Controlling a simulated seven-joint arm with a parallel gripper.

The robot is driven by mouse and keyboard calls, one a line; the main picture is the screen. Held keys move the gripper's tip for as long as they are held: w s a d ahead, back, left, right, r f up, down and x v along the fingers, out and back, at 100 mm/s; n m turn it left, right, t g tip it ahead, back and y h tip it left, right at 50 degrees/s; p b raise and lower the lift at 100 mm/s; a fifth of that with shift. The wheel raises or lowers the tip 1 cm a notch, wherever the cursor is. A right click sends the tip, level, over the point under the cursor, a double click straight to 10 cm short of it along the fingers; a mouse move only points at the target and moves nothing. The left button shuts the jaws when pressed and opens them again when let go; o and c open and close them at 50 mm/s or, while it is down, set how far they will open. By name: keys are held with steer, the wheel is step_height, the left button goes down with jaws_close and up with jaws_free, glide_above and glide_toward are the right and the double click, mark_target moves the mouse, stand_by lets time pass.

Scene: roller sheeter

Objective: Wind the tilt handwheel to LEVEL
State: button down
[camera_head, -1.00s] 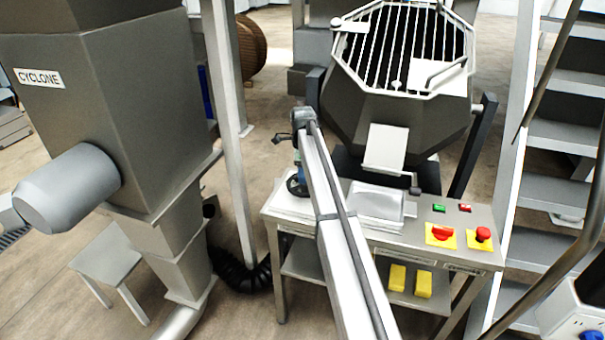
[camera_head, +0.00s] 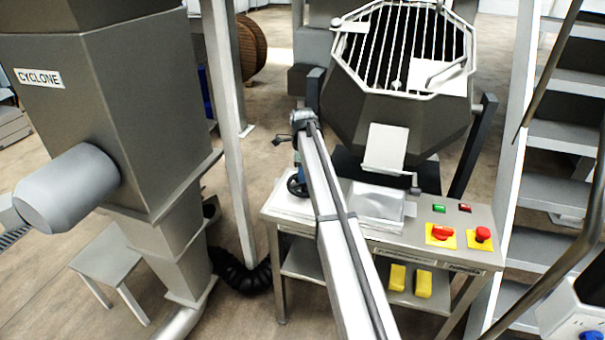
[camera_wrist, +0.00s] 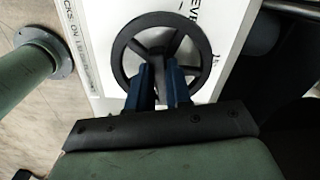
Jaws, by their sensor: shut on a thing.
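The handwheel (camera_wrist: 159,50) is a black spoked wheel over a white labelled plate in the wrist view. In the head view the handwheel (camera_head: 293,187) is a small dark ring at the bench's left end, partly hidden by my arm. My gripper (camera_wrist: 161,72) reaches the wheel's near side with its two dark blue fingers, shut on it. The fingers hide part of the near rim, so the exact contact is unclear. In the head view my gripper (camera_head: 301,172) points down at the wheel. Lettering reading "EVE" shows at the plate's top; the rest is cut off or covered.
The steel bench (camera_head: 283,231) carries a shallow tray (camera_head: 376,204) and red and green controls right of my arm. A grated drum (camera_head: 395,115) stands behind. A post (camera_head: 230,140) and the cyclone housing (camera_head: 120,110) stand left. Stairs (camera_head: 555,180) rise at right.

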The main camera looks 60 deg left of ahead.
steer(key=shift+n, duration=0.4)
steer(key=n, duration=0.2)
steer(key=shift+d+n, duration=0.15)
steer(key=shift+n, duration=0.25)
steer(key=n, duration=0.4)
steer(key=shift+d+n, duration=0.25)
steer(key=shift+n, duration=0.05)
steer(key=n, duration=0.3)
steer(key=shift+d+n, duration=0.15)
steer(key=shift+n, duration=0.15)
steer(key=shift+w+d+n, duration=0.15)
steer(key=shift+n, duration=1.75)
steer(key=c, duration=1)
jaws_free()
steer(key=shift+c, duration=0.2)
steer(key=shift+r, duration=0.15)
